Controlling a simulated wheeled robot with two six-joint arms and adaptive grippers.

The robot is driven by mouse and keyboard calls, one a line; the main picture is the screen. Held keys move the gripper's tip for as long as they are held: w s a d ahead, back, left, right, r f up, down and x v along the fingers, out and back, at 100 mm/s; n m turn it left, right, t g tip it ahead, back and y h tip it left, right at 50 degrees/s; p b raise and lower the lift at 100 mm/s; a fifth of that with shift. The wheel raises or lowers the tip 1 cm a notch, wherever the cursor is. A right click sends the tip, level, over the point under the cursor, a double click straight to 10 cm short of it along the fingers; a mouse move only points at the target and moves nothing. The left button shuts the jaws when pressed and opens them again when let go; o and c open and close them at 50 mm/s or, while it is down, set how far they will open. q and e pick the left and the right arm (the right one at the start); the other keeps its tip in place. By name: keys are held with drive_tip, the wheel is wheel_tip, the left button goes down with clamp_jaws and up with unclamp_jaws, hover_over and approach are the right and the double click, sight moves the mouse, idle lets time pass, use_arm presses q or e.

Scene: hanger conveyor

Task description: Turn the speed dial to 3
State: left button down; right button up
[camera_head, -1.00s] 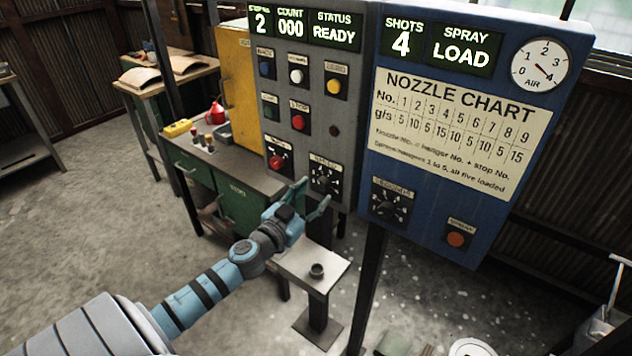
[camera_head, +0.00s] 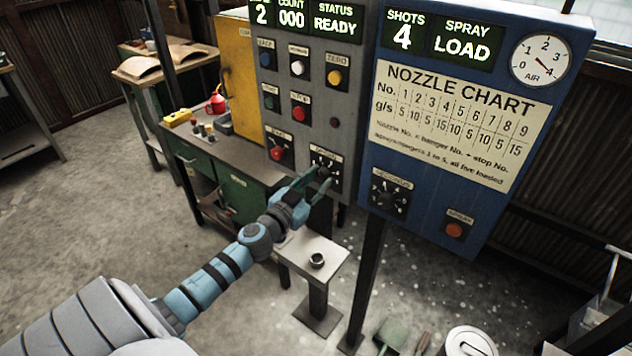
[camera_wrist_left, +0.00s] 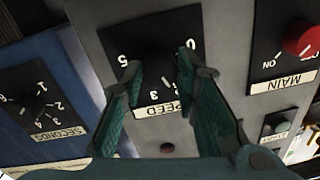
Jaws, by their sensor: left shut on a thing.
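The speed dial (camera_head: 325,173) is a black knob on a black plate, low on the grey panel (camera_head: 340,110). In the left wrist view the speed dial (camera_wrist_left: 159,72) appears upside down, with 5, 0 and 3 readable on its plate and a "SPEED" label. My left gripper (camera_head: 317,177) reaches up to it from below. In the left wrist view its two teal fingers (camera_wrist_left: 160,68) are on either side of the knob, shut on it. The fingers cover part of the scale. I cannot tell surely which number the knob points at. My right gripper is not in view.
Beside the speed dial is a red main switch (camera_head: 278,153). A small stand with a cup (camera_head: 317,260) is below my left gripper. The grey panel's display reads READY.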

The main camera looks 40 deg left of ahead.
use_arm(q)
drive_tip(key=m+b, duration=0.1)
drive_tip(key=m, duration=0.3)
drive_tip(key=shift+f+b, duration=0.1)
drive_tip(key=shift+b, duration=0.2)
drive_tip(key=m+b, duration=0.1)
drive_tip(key=m, duration=0.3)
drive_tip(key=shift+a+m, duration=0.1)
drive_tip(key=shift+m, duration=0.2)
drive_tip(key=c, duration=1.2)
unclamp_jaws()
drive_tip(key=shift+c, duration=0.2)
drive_tip(key=shift+s, duration=0.1)
